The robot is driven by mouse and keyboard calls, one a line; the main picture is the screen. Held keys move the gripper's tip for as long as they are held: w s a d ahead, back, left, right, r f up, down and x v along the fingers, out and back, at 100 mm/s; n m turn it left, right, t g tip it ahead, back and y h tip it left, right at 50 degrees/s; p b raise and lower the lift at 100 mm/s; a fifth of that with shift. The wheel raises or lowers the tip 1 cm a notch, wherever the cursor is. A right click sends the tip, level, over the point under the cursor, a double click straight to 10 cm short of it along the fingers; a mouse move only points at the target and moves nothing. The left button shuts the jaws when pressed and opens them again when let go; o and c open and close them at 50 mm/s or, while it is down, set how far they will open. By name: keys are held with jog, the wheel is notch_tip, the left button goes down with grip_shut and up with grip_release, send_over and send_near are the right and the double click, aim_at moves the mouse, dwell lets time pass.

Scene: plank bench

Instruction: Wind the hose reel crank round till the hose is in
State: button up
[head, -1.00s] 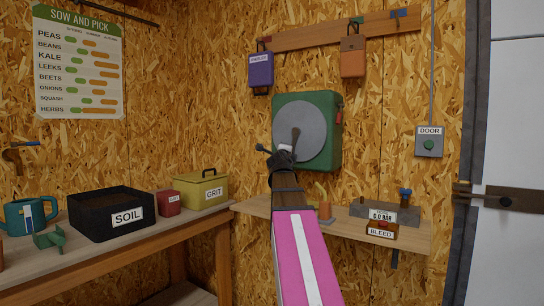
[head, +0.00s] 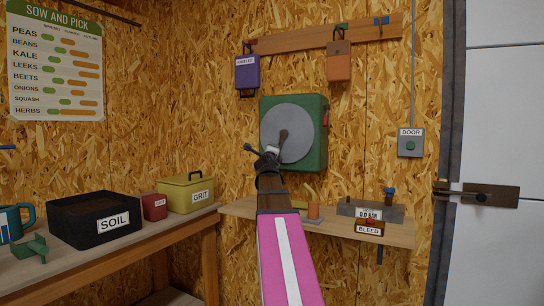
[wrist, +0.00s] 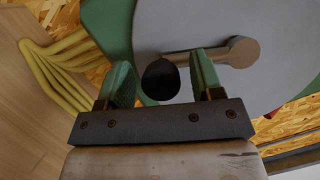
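The hose reel (head: 318,160) is a green box with a grey disc (head: 300,120) on the back wall. Its crank (head: 283,137) sits on the disc, and my gripper hides its lower part in the head view. My gripper (head: 269,160) is in front of the disc's lower left. In the wrist view, the crank arm (wrist: 205,53) runs left from its round end to a dark knob (wrist: 160,80). The knob lies between my two green fingers (wrist: 163,84), with gaps visible beside it, so they look open. Yellow strands that look like hose (wrist: 62,55) lie at the left.
A shelf (head: 398,237) below the reel holds a gauge block (head: 350,209) and a BLEED block (head: 369,227). A DOOR button box (head: 410,143) is at right.

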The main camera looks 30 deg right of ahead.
jog(key=v, duration=1.1)
jog(key=shift+w+d+f, duration=0.1)
jog(key=shift+d, duration=0.05)
dwell(1.0)
